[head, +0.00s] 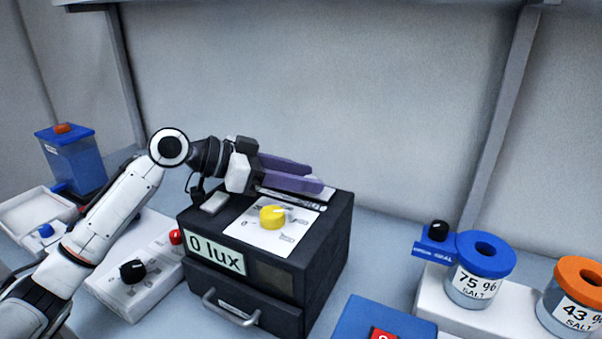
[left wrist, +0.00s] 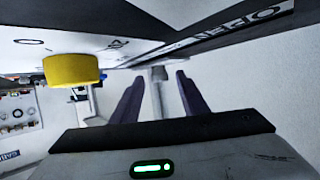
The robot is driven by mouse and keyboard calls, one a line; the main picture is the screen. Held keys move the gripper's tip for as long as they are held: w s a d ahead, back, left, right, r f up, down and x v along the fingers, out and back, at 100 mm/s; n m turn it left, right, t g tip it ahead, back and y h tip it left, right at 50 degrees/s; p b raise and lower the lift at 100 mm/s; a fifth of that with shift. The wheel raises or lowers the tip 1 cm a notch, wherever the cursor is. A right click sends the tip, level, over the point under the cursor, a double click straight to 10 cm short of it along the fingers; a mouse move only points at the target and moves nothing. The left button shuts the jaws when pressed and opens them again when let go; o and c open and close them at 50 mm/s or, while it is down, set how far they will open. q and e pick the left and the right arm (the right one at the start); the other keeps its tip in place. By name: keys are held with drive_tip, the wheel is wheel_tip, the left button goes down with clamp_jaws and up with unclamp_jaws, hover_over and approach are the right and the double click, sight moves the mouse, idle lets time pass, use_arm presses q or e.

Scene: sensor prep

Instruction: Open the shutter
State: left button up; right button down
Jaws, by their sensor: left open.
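A black box (head: 330,240) with a "0 lux" display (head: 215,259) stands on the bench in the middle of the head view. A strip marked OPEN (left wrist: 240,27) shows in the left wrist view, and a pale strip (head: 292,198) runs along the box's back top edge. My left gripper (head: 317,176) is open over that back edge, its purple fingers pointing right. In the left wrist view, a small grey tab (left wrist: 158,73) appears between the fingers (left wrist: 159,88); contact cannot be told. My right gripper is out of view.
A yellow knob (head: 272,217) stands on the box top close in front of the fingers. A drawer handle (head: 231,310) juts from the front. A control panel (head: 150,290) stands left, salt jars (head: 480,285) right. The back wall is close behind.

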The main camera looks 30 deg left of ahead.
use_arm(q)
clamp_jaws()
drive_tip(key=a, duration=0.3)
drive_tip(key=a+b, duration=0.1)
drive_tip(key=a, duration=0.2)
drive_tip(key=a+b, duration=0.1)
drive_tip(key=a, duration=0.2)
drive_tip(key=shift+s, duration=0.25)
unclamp_jaws()
drive_tip(key=shift+d, duration=0.1)
